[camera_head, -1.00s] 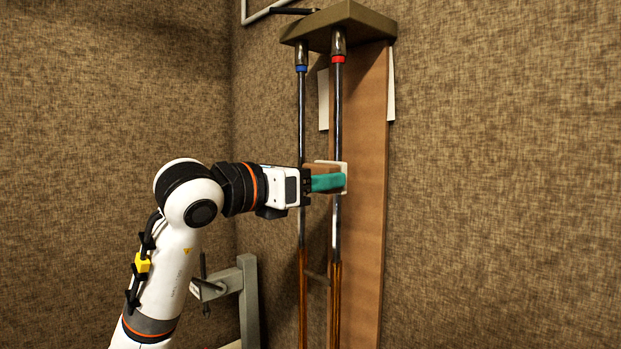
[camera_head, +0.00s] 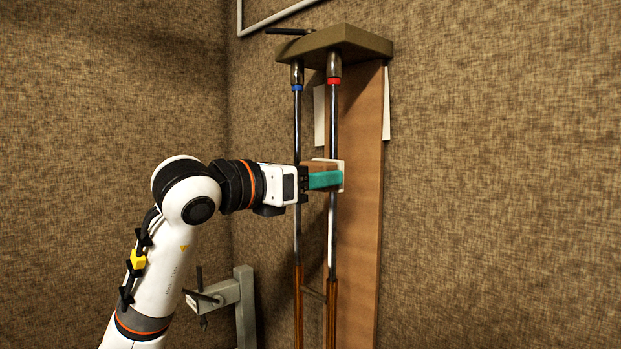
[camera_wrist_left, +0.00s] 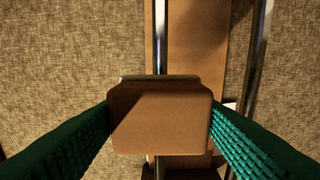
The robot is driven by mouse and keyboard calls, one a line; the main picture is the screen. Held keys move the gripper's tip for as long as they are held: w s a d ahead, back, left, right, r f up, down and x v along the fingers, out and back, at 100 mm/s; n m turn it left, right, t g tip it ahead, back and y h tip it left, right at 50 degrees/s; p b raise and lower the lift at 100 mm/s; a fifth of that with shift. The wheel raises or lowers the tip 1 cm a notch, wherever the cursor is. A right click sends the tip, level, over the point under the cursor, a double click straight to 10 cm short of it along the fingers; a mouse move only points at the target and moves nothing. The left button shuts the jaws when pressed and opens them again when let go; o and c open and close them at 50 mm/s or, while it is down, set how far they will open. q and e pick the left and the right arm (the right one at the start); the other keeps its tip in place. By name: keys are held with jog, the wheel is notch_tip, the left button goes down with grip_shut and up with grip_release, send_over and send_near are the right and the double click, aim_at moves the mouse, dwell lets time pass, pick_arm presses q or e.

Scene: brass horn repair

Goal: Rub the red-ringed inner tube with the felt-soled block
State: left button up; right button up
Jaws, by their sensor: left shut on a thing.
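The red-ringed tube (camera_head: 333,125) is a shiny upright rod with a red ring near its top. It hangs beside the blue-ringed tube (camera_head: 297,125). My left gripper (camera_head: 323,180) is shut on the brown block (camera_head: 318,166), its green fingers on either side. The block's pale felt sole (camera_head: 341,172) is at the red-ringed tube, partway down from the ring. In the left wrist view the block (camera_wrist_left: 160,118) covers part of a shiny tube (camera_wrist_left: 160,35) running behind it. The contact face is hidden, so I cannot tell how firmly it touches. My right gripper is out of view.
A dark olive bracket (camera_head: 345,42) holds the tubes' tops. A long brown board (camera_head: 365,220) stands behind them. A grey stand with a handle (camera_head: 228,295) is at lower left. The wall to the right is bare.

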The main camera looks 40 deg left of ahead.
pick_arm(q)
notch_tip(320, 180, up, 2)
jog(key=shift+w+p, duration=0.1)
jog(key=shift+p, duration=0.65)
jog(key=shift+r+p, duration=3.35)
jog(key=shift+r, duration=0.4)
notch_tip(320, 180, down, 13)
jog(key=b, duration=1.3)
jog(key=shift+f, duration=0.2)
jog(key=shift+r, duration=0.1)
jog(key=shift+s+a+b, duration=0.15)
jog(key=shift+s+b, duration=0.5)
jog(key=shift+s, duration=0.85)
jog(key=shift+s+a+b, duration=0.1)
jog(key=shift+s+b, duration=0.5)
jog(key=shift+s, duration=0.85)
